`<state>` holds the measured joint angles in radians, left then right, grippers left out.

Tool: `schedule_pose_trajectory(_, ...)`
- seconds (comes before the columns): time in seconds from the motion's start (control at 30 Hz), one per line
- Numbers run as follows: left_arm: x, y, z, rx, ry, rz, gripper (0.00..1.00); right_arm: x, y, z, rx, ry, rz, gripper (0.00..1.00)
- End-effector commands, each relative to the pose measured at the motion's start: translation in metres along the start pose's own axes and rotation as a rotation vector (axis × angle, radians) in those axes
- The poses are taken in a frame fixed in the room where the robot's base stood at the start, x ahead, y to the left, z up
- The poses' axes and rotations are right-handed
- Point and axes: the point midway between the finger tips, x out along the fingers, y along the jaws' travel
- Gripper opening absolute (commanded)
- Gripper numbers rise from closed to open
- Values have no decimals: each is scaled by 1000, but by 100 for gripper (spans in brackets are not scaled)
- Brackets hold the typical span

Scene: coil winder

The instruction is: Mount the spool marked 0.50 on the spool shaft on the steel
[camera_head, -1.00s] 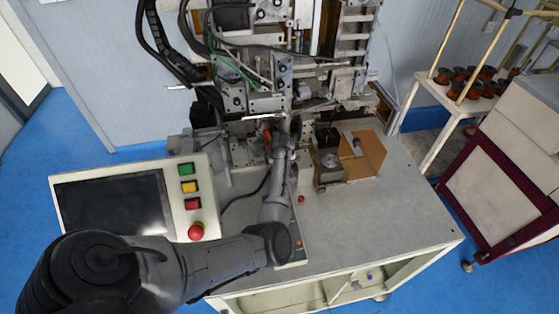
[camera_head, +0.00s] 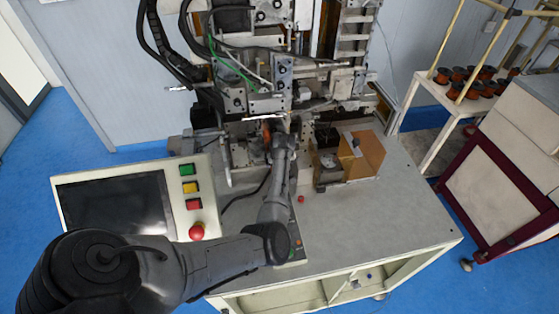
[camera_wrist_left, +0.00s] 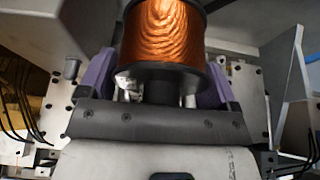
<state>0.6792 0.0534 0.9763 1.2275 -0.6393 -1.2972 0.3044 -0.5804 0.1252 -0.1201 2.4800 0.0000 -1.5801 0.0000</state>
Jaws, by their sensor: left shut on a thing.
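A spool wound with copper wire (camera_wrist_left: 165,32), with dark flanges, fills the top centre of the left wrist view. It is upright in that view. My left gripper (camera_wrist_left: 158,82) is shut on it, with a purple finger at each side of its lower end. In the head view, a sliver of orange-brown (camera_head: 266,131), apparently the spool, shows just past my left gripper (camera_head: 278,138) at the winder's front. No 0.50 mark is readable. I cannot make out the spool shaft or tell whether the spool touches it. My right gripper is not in view.
The coil winder (camera_head: 265,75) stands over the back of the grey table (camera_head: 385,215). A control panel (camera_head: 110,203) with a red stop knob is at the left, an amber-sided box (camera_head: 363,155) right of my gripper. Several copper spools (camera_head: 465,75) sit on a far-right rack. The table's front right is clear.

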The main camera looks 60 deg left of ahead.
Motion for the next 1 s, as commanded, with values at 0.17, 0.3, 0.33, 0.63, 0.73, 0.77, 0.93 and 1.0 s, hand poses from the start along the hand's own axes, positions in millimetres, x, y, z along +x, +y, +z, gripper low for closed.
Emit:
schedule_pose_trajectory(0.17,-1,0,-1,-1,3,1,40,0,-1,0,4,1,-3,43)
schedule_pose_trajectory(0.3,-1,0,-1,-1,3,1,40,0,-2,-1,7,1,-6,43)
schedule_pose_trajectory(0.33,-1,0,-1,-1,3,1,40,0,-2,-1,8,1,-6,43)
schedule_pose_trajectory(0.63,1,0,0,-1,3,1,40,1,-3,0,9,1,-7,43)
schedule_pose_trajectory(0.73,3,0,0,-1,3,1,40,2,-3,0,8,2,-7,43)
schedule_pose_trajectory(0.77,4,0,1,-1,3,0,40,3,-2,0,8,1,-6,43)
schedule_pose_trajectory(0.93,8,0,2,-1,3,0,40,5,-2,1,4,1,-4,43)
schedule_pose_trajectory(1.0,10,0,3,-1,3,0,40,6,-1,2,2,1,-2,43)
